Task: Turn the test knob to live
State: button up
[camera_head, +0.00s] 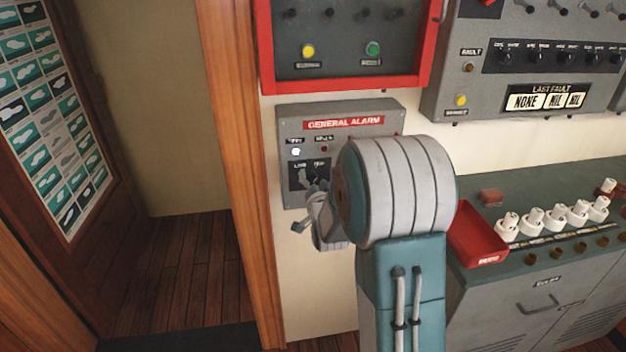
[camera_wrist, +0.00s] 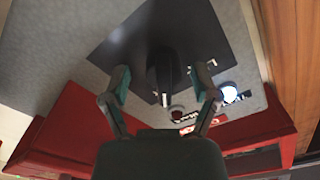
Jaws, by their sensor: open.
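The test knob (camera_head: 311,178) is black and sits on a dark plate at the lower part of the grey general alarm panel (camera_head: 290,128). In the head view my arm hides part of the knob and the panel's lower right. In the wrist view the knob (camera_wrist: 163,78) stands out from the dark plate (camera_wrist: 127,50). My gripper (camera_head: 316,208) is at the panel's lower edge in the head view. In the wrist view my gripper (camera_wrist: 162,72) is open, one finger on each side of the knob, with gaps between. The exact knob setting is hard to read.
A lit white lamp (camera_head: 296,152) and a dark red lamp (camera_head: 324,149) sit above the knob. A red-framed box (camera_head: 350,86) is above the panel. A wooden post (camera_head: 236,150) stands left. A console with a red tray (camera_head: 477,232) and white knobs is right.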

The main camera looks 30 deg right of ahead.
jog(key=shift+w+a, duration=0.1)
jog(key=shift+a, duration=0.1)
grip_shut()
jog(key=shift+r, duration=0.1)
jog(key=shift+n, duration=0.4)
jog(key=n, duration=0.2)
jog(key=shift+r+n, duration=0.1)
jog(key=shift+n, duration=0.3)
jog(key=n, duration=0.3)
jog(key=shift+n, duration=0.3)
jog(key=n, duration=0.6)
jog(key=shift+w+a+n, duration=0.1)
jog(key=shift+n, duration=0.2)
